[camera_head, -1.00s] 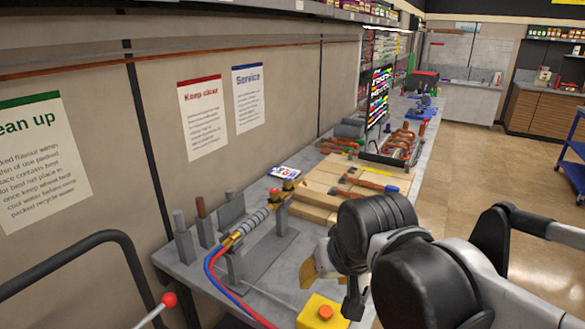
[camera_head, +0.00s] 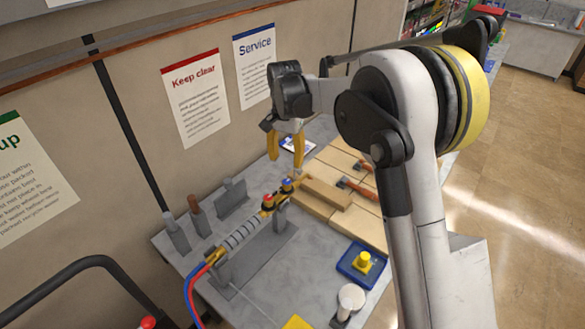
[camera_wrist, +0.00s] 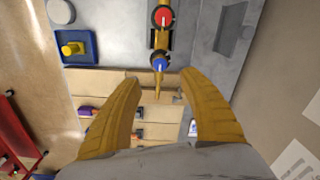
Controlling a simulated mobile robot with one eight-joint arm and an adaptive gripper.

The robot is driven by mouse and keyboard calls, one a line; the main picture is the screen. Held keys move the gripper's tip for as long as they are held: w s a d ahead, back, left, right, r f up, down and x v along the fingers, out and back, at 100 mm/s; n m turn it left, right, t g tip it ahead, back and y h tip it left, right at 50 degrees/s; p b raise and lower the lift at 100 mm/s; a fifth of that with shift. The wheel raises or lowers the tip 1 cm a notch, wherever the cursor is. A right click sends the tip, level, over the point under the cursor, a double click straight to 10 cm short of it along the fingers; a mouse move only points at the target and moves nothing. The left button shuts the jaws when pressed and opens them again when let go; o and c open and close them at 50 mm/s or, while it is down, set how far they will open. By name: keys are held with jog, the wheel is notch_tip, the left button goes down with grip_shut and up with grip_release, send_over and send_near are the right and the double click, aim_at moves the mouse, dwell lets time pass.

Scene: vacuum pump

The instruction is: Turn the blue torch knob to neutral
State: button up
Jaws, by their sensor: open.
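The torch (camera_head: 238,236) lies in a grey stand on the bench, with a red hose and a blue hose at its near end. Its blue knob (camera_head: 287,184) is beside its red knob (camera_head: 267,199). In the wrist view the blue knob (camera_wrist: 160,61) is a round disc with a pale mark, and the red knob (camera_wrist: 162,17) is above it. My gripper (camera_head: 285,161) is open and empty, pointing down above the bench near the blue knob. In the wrist view my gripper (camera_wrist: 180,92) has its fingers apart, with the blue knob just beyond the tips, not between them.
Wooden boards (camera_head: 335,180) with hammers lie right of the torch. A blue tray (camera_head: 362,263) with a yellow piece and a white round piece (camera_head: 351,298) are at the near side. Grey blocks (camera_head: 231,196) stand by the wall behind the torch.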

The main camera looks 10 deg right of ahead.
aim_at(286, 183)
notch_tip(286, 183, down, 11)
jog(key=shift+s+a+r, duration=0.1)
jog(key=shift+s+r, duration=0.05)
jog(key=shift+r, duration=0.05)
jog(key=shift+c, duration=0.3)
grip_shut()
